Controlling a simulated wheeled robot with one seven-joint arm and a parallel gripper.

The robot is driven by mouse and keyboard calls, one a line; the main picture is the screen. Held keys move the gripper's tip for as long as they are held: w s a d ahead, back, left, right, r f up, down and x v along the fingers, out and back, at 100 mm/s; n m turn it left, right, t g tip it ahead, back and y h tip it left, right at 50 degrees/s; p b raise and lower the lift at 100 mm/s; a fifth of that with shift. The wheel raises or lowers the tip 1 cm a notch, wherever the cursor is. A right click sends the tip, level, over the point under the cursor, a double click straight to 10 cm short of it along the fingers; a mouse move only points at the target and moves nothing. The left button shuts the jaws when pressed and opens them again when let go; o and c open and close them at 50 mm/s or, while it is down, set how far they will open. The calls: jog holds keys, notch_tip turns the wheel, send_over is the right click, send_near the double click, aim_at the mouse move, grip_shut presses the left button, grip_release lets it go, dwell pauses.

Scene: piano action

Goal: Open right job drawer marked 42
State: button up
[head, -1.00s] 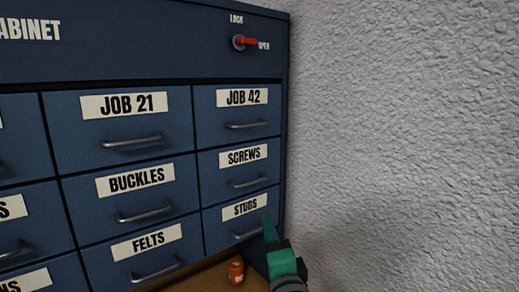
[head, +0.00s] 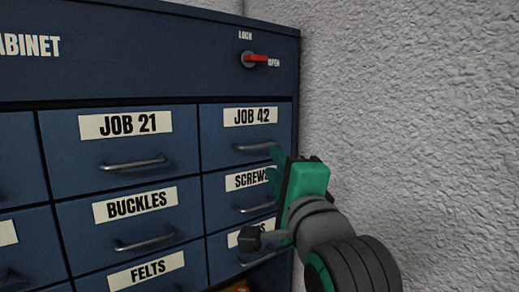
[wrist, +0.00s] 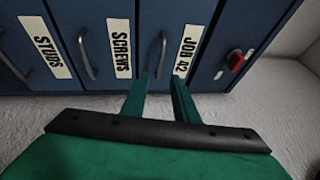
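The JOB 42 drawer (head: 215,125) is in the top right of the blue cabinet and looks closed, flush with its neighbours. Its grey bar handle (head: 256,147) sits below the white label; in the wrist view the handle (wrist: 161,54) is ahead, in line with the gap between my fingers. My green gripper (head: 271,161) is at the drawer front, one finger near the handle's right end and the other lower, by the SCREWS label. In the wrist view my gripper (wrist: 160,88) is open and empty. Whether a finger touches the handle, I cannot tell.
The red lock lever (head: 256,58) above points towards OPEN. The SCREWS drawer (head: 215,190) is directly below, its label partly covered by my gripper. The JOB 21 drawer (head: 65,160) is to the left. A rough white wall (head: 420,120) stands close on the right.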

aim_at(264, 146)
jog(key=x, duration=0.7)
jog(key=shift+w+r, duration=0.2)
jog(key=shift+w, duration=0.2)
jog(key=shift+w+a+r, duration=0.1)
jog(key=shift+w+a, duration=0.2)
jog(key=shift+w, duration=0.2)
grip_shut()
jog(key=shift+d, duration=0.15)
dwell(0.4)
